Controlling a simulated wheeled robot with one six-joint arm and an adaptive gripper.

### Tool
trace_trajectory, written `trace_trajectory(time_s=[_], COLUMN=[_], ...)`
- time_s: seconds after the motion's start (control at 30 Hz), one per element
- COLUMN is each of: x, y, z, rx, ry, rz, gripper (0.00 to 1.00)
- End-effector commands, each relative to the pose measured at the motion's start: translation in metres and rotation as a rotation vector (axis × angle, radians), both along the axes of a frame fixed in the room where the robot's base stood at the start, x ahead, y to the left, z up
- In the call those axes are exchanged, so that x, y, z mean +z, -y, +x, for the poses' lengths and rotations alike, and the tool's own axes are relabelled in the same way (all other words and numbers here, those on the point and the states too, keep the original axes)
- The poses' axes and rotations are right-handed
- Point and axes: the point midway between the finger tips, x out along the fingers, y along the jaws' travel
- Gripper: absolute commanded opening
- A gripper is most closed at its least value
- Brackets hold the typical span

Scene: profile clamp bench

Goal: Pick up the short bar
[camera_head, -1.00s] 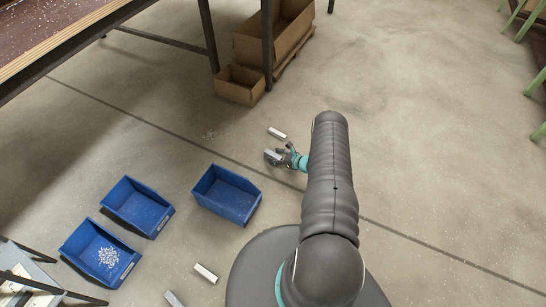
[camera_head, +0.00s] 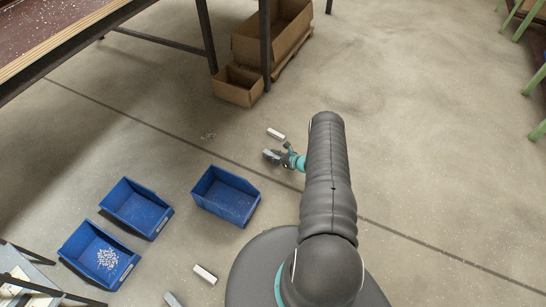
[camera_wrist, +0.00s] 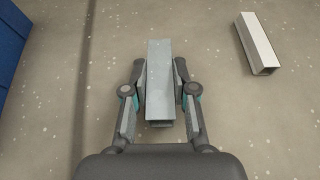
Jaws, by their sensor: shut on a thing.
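My gripper (camera_wrist: 160,85) is shut on a short grey metal bar (camera_wrist: 159,70), with one finger against each long side. In the wrist view the bar points away from me between the fingers. The bar (camera_head: 271,155) also shows in the head view at the tip of my gripper (camera_head: 277,156), low over the floor. I cannot tell whether it touches the floor. A second, lighter bar (camera_wrist: 256,43) lies on the floor to the right in the wrist view. That bar (camera_head: 276,134) lies just beyond my gripper in the head view.
Blue bins stand to the left: an empty one (camera_head: 252,212), another (camera_head: 168,224) and one with small white pieces (camera_head: 64,252). Two more bars (camera_head: 205,274) (camera_head: 172,299) lie near my base. Cardboard boxes (camera_head: 238,96) sit by the table leg. Floor on the right is clear.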

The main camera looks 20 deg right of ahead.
Motion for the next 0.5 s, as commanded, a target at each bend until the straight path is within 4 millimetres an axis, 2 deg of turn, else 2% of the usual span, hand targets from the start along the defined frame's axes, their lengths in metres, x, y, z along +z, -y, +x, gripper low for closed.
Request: trace_trajectory(time_s=[0.17, 0.33, 0.5], x=[0.016, 0.043, 0.063], y=[0.001, 0.001, 0.043], z=[0.001, 0.001, -0.013], rx=[-0.001, -0.001, -0.006], ry=[0.002, 0.002, 0.003], rz=[-0.001, 0.000, -0.001], gripper=[0.00, 0.00, 0.00])
